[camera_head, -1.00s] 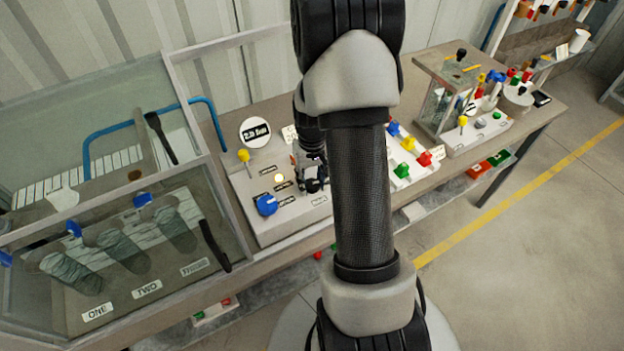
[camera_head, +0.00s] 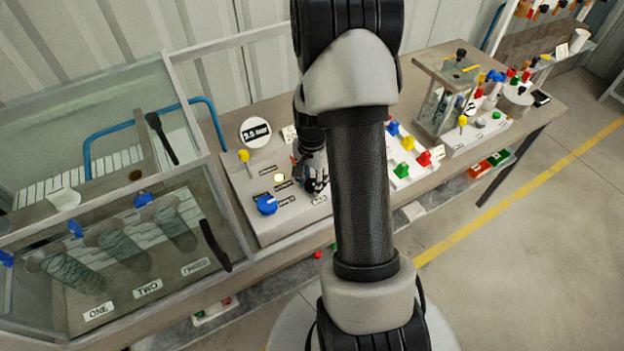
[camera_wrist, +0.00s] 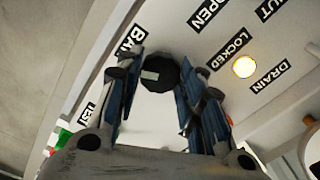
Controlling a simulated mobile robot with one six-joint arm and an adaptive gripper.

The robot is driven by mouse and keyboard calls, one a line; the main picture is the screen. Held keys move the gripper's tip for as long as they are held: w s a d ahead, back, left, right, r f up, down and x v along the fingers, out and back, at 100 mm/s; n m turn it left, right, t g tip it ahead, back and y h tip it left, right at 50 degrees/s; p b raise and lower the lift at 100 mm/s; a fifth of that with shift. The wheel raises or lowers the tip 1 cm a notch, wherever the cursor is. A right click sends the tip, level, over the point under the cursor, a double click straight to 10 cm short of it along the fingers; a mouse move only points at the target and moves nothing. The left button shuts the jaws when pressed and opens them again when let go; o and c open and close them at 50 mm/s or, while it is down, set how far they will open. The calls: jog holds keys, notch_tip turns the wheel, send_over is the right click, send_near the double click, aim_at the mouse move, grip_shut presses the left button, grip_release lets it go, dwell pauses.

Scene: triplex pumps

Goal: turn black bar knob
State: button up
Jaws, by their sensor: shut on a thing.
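The black bar knob (camera_wrist: 156,72) shows in the wrist view as a dark round shape with a pale mark on it, between my fingertips. My gripper (camera_wrist: 162,84) has one blue-padded finger on each side of the knob and is shut on it. In the head view my gripper (camera_head: 313,178) is down at the right part of the light grey control panel (camera_head: 275,229), and it hides the knob there.
A blue knob (camera_head: 267,204), a yellow lever (camera_head: 244,156) and a lit yellow lamp (camera_head: 279,178) are on the same panel. A round display (camera_head: 254,132) stands behind. A glass-fronted case (camera_head: 214,160) is at the left. Coloured valves (camera_head: 407,144) are right of my arm.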

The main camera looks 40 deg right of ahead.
aim_at(312, 183)
jog(key=m, duration=0.4)
jog(key=shift+m, duration=2.4)
jog(key=o, duration=1.1)
jog(key=shift+c, duration=0.2)
jog(key=shift+r, duration=0.1)
notch_tip(312, 183, up, 12)
